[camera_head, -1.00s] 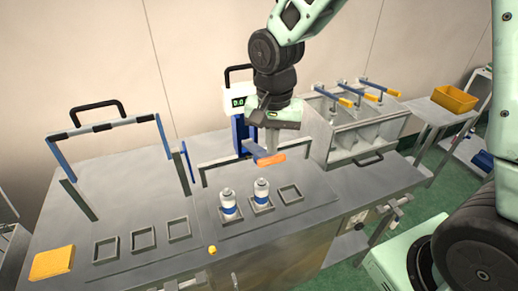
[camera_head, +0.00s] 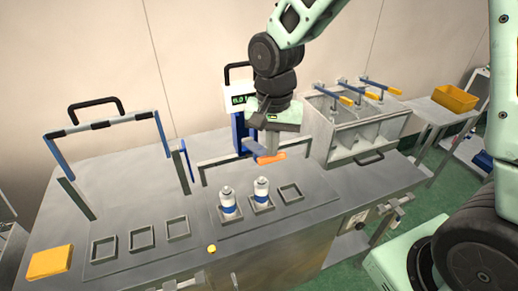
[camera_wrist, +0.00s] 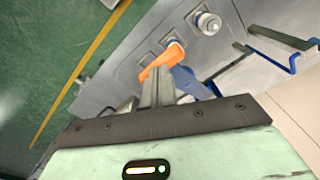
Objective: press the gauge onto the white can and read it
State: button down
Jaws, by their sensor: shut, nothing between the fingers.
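Two white cans with blue bands stand upright in square holders: a left can (camera_head: 228,201) and a right can (camera_head: 262,191). The gauge, a blue post with a digital display (camera_head: 239,100), stands behind them; its green characters are too small to read surely. Its lever has an orange grip (camera_head: 271,158), also in the wrist view (camera_wrist: 160,60). My gripper (camera_head: 271,150) is shut and empty, its fingertips at the orange grip, touching or very close. In the wrist view the fingers (camera_wrist: 158,88) point at the grip. My gripper and wrist hide part of the gauge.
An empty square holder (camera_head: 290,193) is right of the cans; several more are at left. A blue-and-grey frame with a black handle (camera_head: 97,108) stands at left, a yellow pad (camera_head: 50,262) at front left. A clamp-topped box (camera_head: 362,130) stands right of my gripper.

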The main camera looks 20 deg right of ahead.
notch_tip(320, 180, down, 9)
jog(key=s+b, duration=0.2)
jog(key=b, duration=0.5)
jog(key=shift+f, duration=0.15)
dwell(1.0)
dwell(0.6)
jog(key=r+p, duration=0.4)
jog(key=r, duration=0.1)
jog(key=w+r+p, duration=0.1)
jog(key=r+p, duration=0.3)
jog(key=w+r+p, duration=0.1)
jog(key=r+p, duration=0.3)
jog(key=r, duration=0.1)
jog(key=shift+r, duration=0.3)
jog(key=shift+f, duration=0.1)
jog(key=s+a+f+n+b, duration=0.3)
jog(key=s+n+b, duration=0.3)
jog(key=s, duration=0.4)
jog(key=s+a+f+n+b, duration=0.3)
jog(key=s+f+n+b, duration=0.2)
jog(key=s, duration=0.5)
jog(key=n+b, duration=0.1)
jog(key=n, duration=0.1)
jog(key=shift+a+f+n+y+b, duration=0.2)
jog(key=shift+n+y+b, duration=0.1)
jog(key=shift+n+b, duration=0.1)
